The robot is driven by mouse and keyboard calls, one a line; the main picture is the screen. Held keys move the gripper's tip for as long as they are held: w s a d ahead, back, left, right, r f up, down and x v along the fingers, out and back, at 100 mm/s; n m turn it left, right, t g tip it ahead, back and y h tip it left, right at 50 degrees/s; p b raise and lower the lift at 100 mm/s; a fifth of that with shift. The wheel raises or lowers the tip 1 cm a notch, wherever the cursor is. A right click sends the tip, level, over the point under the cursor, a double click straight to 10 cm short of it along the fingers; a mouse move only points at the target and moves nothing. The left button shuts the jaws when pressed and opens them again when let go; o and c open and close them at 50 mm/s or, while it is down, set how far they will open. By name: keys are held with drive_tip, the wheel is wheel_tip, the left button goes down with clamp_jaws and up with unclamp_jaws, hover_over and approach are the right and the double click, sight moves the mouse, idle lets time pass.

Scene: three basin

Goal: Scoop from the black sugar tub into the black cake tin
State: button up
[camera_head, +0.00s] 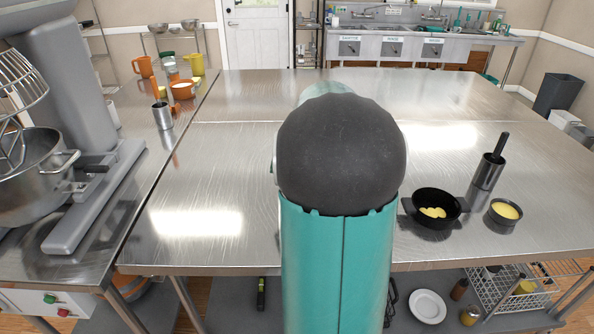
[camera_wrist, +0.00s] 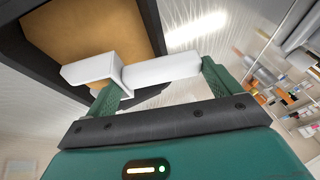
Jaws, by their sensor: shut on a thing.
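My gripper (camera_wrist: 160,84) is shut on a white scoop (camera_wrist: 165,68), whose white part runs across between the two green fingers in the wrist view. A black square-edged container (camera_wrist: 152,25) with a flat tan-brown filling is at the upper left there. It looks like the sugar tub, but I cannot tell for sure. The scoop overlaps its near edge in the picture; whether they touch is unclear. In the head view my arm hides the gripper, the scoop and this container. I cannot pick out the cake tin with certainty.
In the head view, a round black pot (camera_head: 416,217) with yellow lumps, a small bowl of yellow filling (camera_head: 506,212) and a metal holder (camera_head: 487,174) with a black-handled tool stand at right. A mixer (camera_head: 58,75) and orange bowl (camera_head: 182,89) stand left. The table left of my arm is bare.

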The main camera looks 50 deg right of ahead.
drive_tip(key=shift+w+a+g+h, duration=0.25)
drive_tip(key=shift+w+g+h, duration=0.05)
drive_tip(key=shift+w+a+r+n+g+h, duration=0.2)
drive_tip(key=shift+w+a+r+g+h, duration=0.15)
drive_tip(key=shift+w+r+g+h, duration=0.25)
drive_tip(key=shift+w+a+r+n+g+h, duration=0.25)
drive_tip(key=shift+a+r+g+h, duration=0.2)
drive_tip(key=shift+r, duration=0.3)
